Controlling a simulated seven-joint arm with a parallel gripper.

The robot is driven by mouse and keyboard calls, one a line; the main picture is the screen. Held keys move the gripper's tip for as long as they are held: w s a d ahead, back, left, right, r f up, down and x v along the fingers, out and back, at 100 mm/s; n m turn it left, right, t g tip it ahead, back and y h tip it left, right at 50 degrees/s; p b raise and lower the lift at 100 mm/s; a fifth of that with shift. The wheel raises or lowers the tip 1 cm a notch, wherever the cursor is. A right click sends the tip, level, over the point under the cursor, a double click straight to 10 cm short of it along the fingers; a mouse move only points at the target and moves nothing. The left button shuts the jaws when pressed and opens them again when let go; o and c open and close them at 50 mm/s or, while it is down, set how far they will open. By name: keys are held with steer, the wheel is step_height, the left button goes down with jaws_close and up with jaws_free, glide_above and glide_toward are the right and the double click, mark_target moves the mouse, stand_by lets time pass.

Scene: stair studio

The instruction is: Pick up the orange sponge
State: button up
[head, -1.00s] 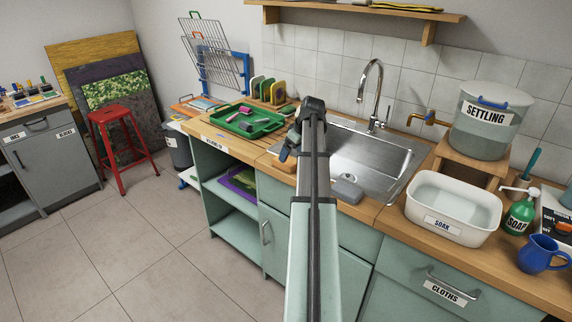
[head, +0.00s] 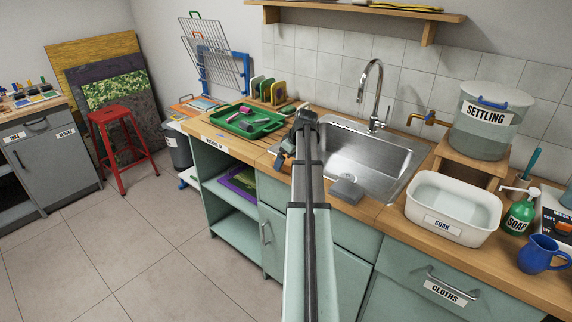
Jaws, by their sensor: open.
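I cannot make out an orange sponge in the head view; it may be hidden behind my arm. My gripper (head: 281,160) hangs over the wooden counter (head: 240,143), just left of the sink (head: 385,157). Its jaws are open and small in the picture, partly covered by my own arm, and I see nothing held between them. A grey block (head: 346,191) lies at the front of the sink, to the right of my arm.
A green tray (head: 277,123) with pink and dark tools stands left of my gripper, a rack of coloured pads (head: 278,92) behind it. The tap (head: 373,95) rises behind the sink. A white soak tub (head: 480,218) and soap bottle (head: 519,212) stand right.

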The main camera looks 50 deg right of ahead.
mark_target(288, 160)
steer(key=shift+f, duration=0.15)
steer(key=c, duration=1)
steer(key=shift+c, duration=0.2)
step_height(288, 160, up, 10)
steer(key=shift+r, duration=0.25)
steer(key=o, duration=0.5)
steer(key=c, duration=0.4)
steer(key=shift+s+d+f, duration=0.1)
steer(key=shift+s+d, duration=2.8)
steer(key=shift+s, duration=0.9)
steer(key=shift+s+d+r, duration=0.1)
steer(key=shift+s+d, duration=2.85)
steer(key=shift+s, duration=0.8)
steer(key=shift+s+d+f, duration=0.1)
steer(key=shift+s+d, duration=2.8)
steer(key=shift+s, duration=0.9)
